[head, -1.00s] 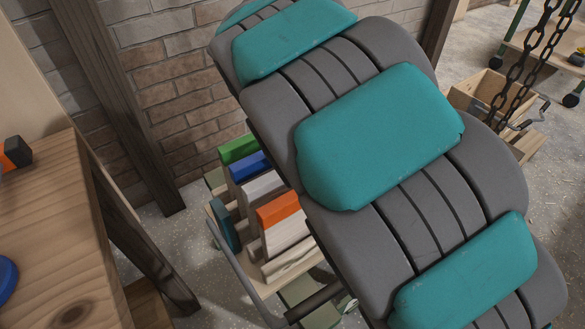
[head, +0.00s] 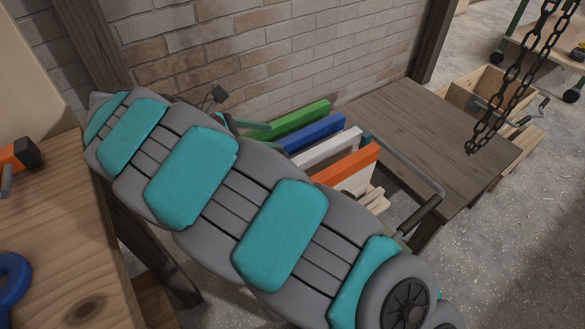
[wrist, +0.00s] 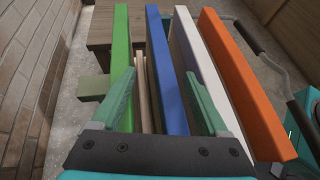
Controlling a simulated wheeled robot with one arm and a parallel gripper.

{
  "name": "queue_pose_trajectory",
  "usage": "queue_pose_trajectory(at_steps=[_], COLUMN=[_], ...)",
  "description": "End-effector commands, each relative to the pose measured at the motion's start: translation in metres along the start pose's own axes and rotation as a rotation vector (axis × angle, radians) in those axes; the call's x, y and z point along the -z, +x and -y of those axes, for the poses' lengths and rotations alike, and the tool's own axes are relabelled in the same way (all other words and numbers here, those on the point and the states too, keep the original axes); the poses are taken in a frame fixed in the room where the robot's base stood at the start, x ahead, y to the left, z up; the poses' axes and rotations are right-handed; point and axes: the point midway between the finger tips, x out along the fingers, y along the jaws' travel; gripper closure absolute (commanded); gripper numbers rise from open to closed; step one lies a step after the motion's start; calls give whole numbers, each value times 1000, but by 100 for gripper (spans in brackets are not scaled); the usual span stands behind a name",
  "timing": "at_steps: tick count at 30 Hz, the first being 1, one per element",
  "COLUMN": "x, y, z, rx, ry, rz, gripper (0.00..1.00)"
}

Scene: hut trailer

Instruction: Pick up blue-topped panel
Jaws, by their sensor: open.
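The blue-topped panel (head: 316,132) stands on edge in a row, between a green-topped panel (head: 290,121) and a white one (head: 330,150). In the wrist view the blue panel (wrist: 167,75) runs lengthwise between my fingers. My gripper (wrist: 160,74) is open, with the left green finger on the green panel's side and the right finger on the white panel's side. I cannot tell whether either finger touches the blue panel. In the head view my arm hides the near ends and lower parts of the panels.
An orange-topped panel (head: 346,166) stands beyond the white one. A dark carrying handle (head: 418,212) rises beside the row. A brick wall (head: 290,50) is close behind. A low wooden table (head: 440,130) and a hanging chain (head: 500,90) are to the right; a workbench (head: 50,230) is at left.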

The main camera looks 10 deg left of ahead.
Motion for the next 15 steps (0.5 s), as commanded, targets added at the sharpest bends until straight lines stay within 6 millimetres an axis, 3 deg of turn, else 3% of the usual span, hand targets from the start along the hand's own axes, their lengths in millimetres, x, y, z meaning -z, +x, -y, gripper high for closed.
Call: queue_pose_trajectory(at_steps=[15], x=[0], y=[51], z=[6], rx=[1], ry=[1], rz=[1], gripper=[23])
